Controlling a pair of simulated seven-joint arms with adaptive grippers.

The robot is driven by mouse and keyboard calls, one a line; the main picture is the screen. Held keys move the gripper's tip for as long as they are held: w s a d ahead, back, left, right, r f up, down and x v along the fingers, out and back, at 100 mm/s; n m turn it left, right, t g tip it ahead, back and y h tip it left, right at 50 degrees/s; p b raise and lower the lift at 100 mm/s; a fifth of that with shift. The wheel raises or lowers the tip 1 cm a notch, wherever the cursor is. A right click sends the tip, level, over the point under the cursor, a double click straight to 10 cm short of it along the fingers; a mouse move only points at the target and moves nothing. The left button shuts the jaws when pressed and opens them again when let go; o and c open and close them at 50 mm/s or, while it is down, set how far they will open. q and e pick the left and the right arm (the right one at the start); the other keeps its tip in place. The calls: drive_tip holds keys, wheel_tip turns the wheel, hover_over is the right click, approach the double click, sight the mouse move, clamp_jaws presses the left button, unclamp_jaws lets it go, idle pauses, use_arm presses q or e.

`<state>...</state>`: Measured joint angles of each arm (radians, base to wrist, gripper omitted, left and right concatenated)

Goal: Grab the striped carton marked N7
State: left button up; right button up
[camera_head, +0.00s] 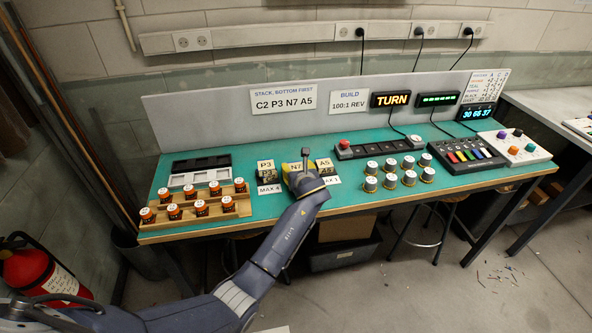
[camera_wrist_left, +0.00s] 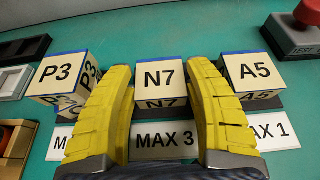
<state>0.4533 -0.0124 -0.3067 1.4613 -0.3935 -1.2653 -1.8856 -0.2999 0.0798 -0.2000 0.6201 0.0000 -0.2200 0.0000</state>
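The carton marked N7 (camera_wrist_left: 161,79) has a white top with a blue back edge, in the middle of a row. Below its top is another N7 marking; I cannot make out stripes. In the head view the N7 carton (camera_head: 295,167) is partly hidden by my left gripper (camera_head: 303,180). In the left wrist view the yellow fingers of my left gripper (camera_wrist_left: 163,72) are spread, one on each side of the N7 carton, with visible gaps. I cannot tell how far down they reach. My right gripper is not in view.
The P3 carton (camera_wrist_left: 62,74) stands close on the left and the A5 carton (camera_wrist_left: 251,72) close on the right. A MAX 3 label (camera_wrist_left: 166,141) lies in front. Black and white trays (camera_head: 202,164), a wooden rack (camera_head: 238,206) and several round knobs (camera_head: 390,181) flank the row.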

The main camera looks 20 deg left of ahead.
use_arm(q)
drive_tip(key=c, duration=0.7)
